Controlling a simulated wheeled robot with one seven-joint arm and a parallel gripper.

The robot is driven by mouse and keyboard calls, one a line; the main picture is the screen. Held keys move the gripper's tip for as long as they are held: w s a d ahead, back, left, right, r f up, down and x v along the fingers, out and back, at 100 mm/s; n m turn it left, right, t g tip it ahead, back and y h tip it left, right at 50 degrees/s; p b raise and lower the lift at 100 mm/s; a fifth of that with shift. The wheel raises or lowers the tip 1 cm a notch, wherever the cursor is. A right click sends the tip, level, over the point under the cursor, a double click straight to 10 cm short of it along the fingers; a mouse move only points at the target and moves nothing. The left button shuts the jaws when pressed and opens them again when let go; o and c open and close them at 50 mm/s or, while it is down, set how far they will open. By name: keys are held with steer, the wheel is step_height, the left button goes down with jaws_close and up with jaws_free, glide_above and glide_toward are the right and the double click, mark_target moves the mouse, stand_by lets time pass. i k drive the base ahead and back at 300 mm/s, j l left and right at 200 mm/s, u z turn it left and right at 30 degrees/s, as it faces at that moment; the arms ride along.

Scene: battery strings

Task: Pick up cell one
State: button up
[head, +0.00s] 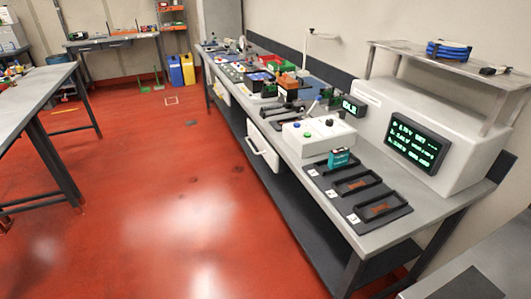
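A small teal block that looks like a battery cell (340,158) is at the far end of a dark tray plate (396,213) on the right-hand bench. It sits at the first slot, beside a white label that seems to read 1 (312,172). Two more slots, labelled 2 (331,194) and 3 (353,218), lie nearer and show brown bottoms with no cell in them. Whether the teal cell is fully seated cannot be told. My gripper is not in view.
A white tester with a green-text screen (418,143) stands right of the tray under a raised shelf (440,55). A white button box (319,136) stands behind the tray. Tools and bins crowd the far bench. An open drawer (262,150) juts out. The red floor (180,200) is clear.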

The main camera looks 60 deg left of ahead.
mark_target(337, 157)
steer(key=u, duration=1.5)
steer(key=i+j+z, duration=0.1)
steer(key=i+j, duration=0.2)
steer(key=i+j+z, duration=0.1)
steer(key=i+j, duration=0.15)
steer(key=i+j+z, duration=0.1)
steer(key=i+j, duration=0.15)
steer(key=j, duration=0.25)
steer(key=i+j+z, duration=0.1)
steer(key=i+j, duration=0.15)
steer(key=i+j+z, duration=0.1)
steer(key=j, duration=0.4)
steer(key=i+j+z, duration=0.1)
steer(key=i+j, duration=0.2)
steer(key=j, duration=0.15)
